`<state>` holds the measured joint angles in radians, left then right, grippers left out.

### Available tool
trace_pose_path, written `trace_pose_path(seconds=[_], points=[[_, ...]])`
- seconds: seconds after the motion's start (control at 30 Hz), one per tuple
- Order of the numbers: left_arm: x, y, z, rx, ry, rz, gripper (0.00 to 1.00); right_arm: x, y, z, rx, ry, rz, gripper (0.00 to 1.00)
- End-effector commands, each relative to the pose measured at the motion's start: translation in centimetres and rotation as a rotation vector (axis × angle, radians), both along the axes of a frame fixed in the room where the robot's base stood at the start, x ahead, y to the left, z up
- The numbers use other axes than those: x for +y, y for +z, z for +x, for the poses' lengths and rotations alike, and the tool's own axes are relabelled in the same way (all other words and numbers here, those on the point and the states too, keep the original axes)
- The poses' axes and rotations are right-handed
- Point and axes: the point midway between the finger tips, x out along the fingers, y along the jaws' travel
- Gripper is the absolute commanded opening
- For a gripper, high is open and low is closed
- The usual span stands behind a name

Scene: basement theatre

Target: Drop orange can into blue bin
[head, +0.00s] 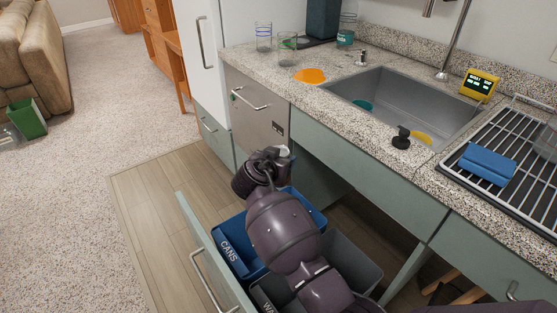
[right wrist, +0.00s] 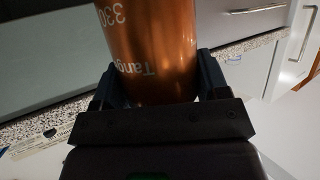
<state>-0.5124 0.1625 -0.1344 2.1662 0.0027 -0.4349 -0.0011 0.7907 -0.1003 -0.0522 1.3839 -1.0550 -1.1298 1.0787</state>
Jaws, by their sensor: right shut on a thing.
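In the right wrist view an orange can (right wrist: 150,45) with pale lettering stands between the two dark fingers of my right gripper (right wrist: 155,85), which is shut on it. In the head view my right arm reaches up from the bottom, and its wrist is over the back end of the blue bin. The can cannot be made out in the head view. The blue bin (head: 231,251), marked CANS, sits in a pulled-out drawer under the counter. My arm covers part of its opening. My left gripper is not in view.
A grey bin (head: 352,262) stands beside the blue bin in the drawer, whose green front (head: 207,250) is to the left. The counter above holds glasses (head: 264,37), a sink (head: 400,98) and a drying rack (head: 520,165). Wooden floor (head: 150,200) is clear at left.

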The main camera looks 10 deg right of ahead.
Motion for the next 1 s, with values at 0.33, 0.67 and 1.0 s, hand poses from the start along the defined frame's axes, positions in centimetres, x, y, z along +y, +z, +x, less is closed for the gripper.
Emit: trace_pose_path(seconds=[0.33, 0.67, 1.0], points=[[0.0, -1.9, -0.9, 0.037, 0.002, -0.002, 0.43, -0.1, -3.1, -0.1, 0.007, 0.000, -0.001, 0.46], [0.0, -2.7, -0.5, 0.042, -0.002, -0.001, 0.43, -0.1, -5.9, -0.1, 0.005, 0.001, -0.001, 0.46], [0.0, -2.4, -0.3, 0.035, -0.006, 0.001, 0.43, -0.1, -5.8, 0.0, 0.000, 0.001, 0.000, 0.71]])
